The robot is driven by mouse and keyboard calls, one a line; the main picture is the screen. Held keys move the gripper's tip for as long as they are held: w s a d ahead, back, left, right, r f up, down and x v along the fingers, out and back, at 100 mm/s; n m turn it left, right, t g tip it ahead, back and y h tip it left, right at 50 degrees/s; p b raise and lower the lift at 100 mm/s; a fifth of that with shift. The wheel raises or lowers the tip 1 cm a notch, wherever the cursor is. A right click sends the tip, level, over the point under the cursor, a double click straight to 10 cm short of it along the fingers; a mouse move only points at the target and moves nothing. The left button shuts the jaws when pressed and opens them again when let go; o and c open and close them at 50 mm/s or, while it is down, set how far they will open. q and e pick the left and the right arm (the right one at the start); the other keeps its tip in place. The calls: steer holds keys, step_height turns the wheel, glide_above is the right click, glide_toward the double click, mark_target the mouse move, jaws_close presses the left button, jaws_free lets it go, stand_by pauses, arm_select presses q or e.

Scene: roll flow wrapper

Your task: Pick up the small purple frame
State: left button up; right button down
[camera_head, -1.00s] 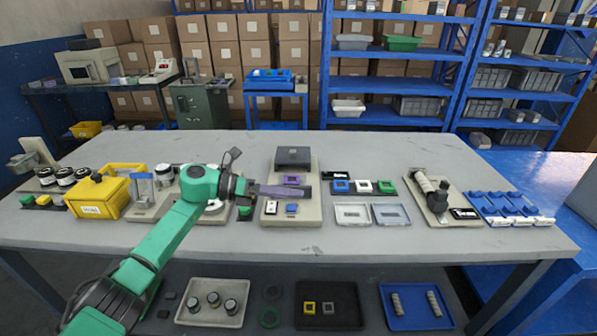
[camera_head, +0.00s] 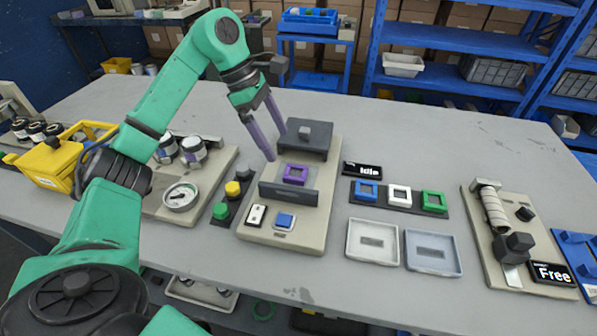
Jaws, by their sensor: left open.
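The small purple frame (camera_head: 295,174) lies flat on the beige device (camera_head: 318,205), between a dark upright plate (camera_head: 288,194) in front and a dark grey block (camera_head: 307,138) behind. My left gripper (camera_head: 276,146) is open and empty, its two purple-grey fingers pointing down toward the frame. The fingertips are above and a little left of the frame in the picture, apart from it as far as I can see. My right gripper is not in view.
Blue, white and green frames (camera_head: 399,195) sit on a dark strip to the right, behind two shallow trays (camera_head: 432,251). A gauge device (camera_head: 182,195) and colored buttons (camera_head: 221,211) stand left. An "Idle" display (camera_head: 362,170) is close by.

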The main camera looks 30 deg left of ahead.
mark_target(296, 174)
arm_select(q)
steer(key=x, duration=0.4)
steer(key=shift+w, duration=0.15)
steer(key=x, duration=0.5)
steer(key=shift+w+p, duration=0.15)
steer(key=shift+p, duration=0.2)
steer(key=shift+w+f, duration=0.1)
steer(key=shift+f, duration=0.2)
steer(key=c, duration=1.4)
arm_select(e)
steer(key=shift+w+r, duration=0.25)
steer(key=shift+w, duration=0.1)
arm_select(q)
steer(key=shift+r, duration=0.15)
